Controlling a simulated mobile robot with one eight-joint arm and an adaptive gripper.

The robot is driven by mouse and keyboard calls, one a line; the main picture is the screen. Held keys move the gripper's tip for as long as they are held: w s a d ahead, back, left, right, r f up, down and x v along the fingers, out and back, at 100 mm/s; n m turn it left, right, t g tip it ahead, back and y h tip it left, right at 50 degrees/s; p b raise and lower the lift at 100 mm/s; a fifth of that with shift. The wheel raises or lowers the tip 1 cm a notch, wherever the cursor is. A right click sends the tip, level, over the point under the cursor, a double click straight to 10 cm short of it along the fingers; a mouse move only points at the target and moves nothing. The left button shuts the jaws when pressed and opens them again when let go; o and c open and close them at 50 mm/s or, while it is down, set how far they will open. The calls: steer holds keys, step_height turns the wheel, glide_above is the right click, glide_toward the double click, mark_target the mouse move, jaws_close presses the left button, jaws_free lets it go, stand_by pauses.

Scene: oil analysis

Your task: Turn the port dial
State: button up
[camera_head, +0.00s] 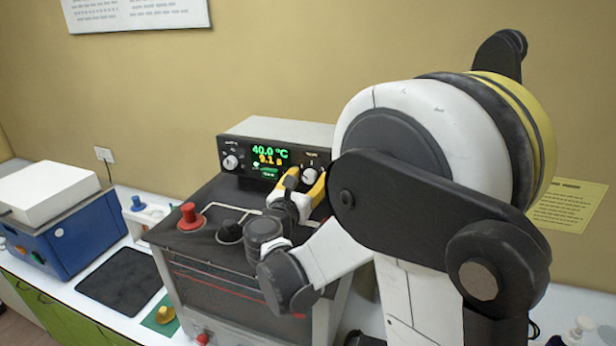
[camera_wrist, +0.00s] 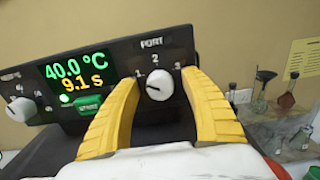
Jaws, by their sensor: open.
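The port dial (camera_wrist: 160,84) is a white round knob on the dark control panel, under the word PORT and the numbers 1, 2 and 3. It also shows in the head view (camera_head: 309,175), beside the display. A small dark mark shows on its face, but I cannot tell surely which number it points to. My gripper (camera_wrist: 161,79) is open, with its yellow fingers on either side of the dial. Gaps show between dial and fingers in the wrist view. In the head view my gripper (camera_head: 302,190) is at the panel, partly hidden by my arm.
The panel display (camera_wrist: 78,78) reads 40.0 °C and 9.1 s. Another white knob (camera_head: 231,162) is at the panel's left. A red knob (camera_head: 190,213) and a black knob (camera_head: 229,231) stand on the machine top. Glass flasks (camera_wrist: 285,102) stand at the right.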

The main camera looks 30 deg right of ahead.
jaws_close()
